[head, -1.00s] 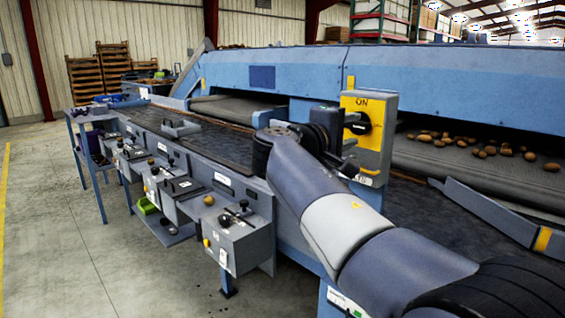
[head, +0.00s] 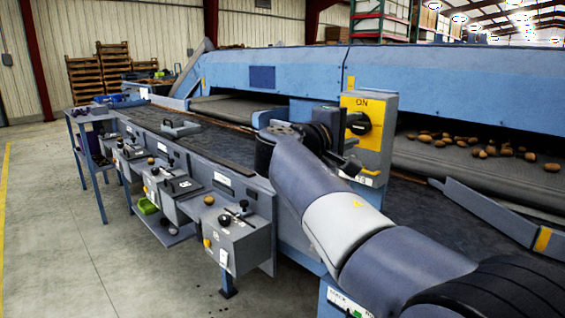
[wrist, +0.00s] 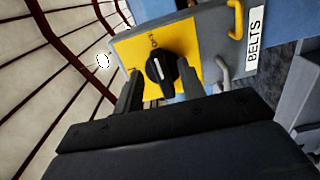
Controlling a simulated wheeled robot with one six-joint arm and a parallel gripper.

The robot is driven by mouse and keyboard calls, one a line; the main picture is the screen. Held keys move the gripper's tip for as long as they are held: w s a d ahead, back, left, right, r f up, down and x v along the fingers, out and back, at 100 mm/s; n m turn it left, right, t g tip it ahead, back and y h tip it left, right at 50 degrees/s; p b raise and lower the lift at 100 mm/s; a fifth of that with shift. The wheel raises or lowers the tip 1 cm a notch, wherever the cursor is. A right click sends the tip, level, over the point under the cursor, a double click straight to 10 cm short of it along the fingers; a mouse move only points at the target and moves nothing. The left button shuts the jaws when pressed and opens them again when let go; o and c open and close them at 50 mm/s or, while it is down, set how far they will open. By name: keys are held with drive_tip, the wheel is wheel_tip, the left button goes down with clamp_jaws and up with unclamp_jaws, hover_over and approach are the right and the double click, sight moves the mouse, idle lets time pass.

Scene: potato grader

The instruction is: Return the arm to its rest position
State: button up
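My gripper (wrist: 160,92) shows in the wrist view with its two dark fingers apart and nothing held between them. The fingers look clear of the knob, though the exact gap is hard to judge.
The blue grader (head: 440,80) runs behind the switch box, with several potatoes (head: 478,148) on its belt. A row of grey control boxes (head: 232,240) lines the near side. A "BELTS" label (wrist: 256,37) and yellow handle (wrist: 235,18) are close by. The floor at left (head: 60,240) is clear.

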drive_tip(key=shift+x, duration=1.05)
drive_tip(key=shift+s+a+r+n+p, duration=0.15)
drive_tip(key=shift+r+n+p, duration=0.3)
drive_tip(key=shift+n+p, duration=0.6)
drive_tip(key=n+p, duration=0.1)
drive_tip(key=p, duration=0.1)
drive_tip(key=shift+n+p, duration=0.25)
drive_tip(key=shift+p, duration=0.05)
drive_tip(key=shift+n+p, duration=0.5)
drive_tip(key=shift+p, duration=0.05)
drive_tip(key=shift+f, duration=0.1)
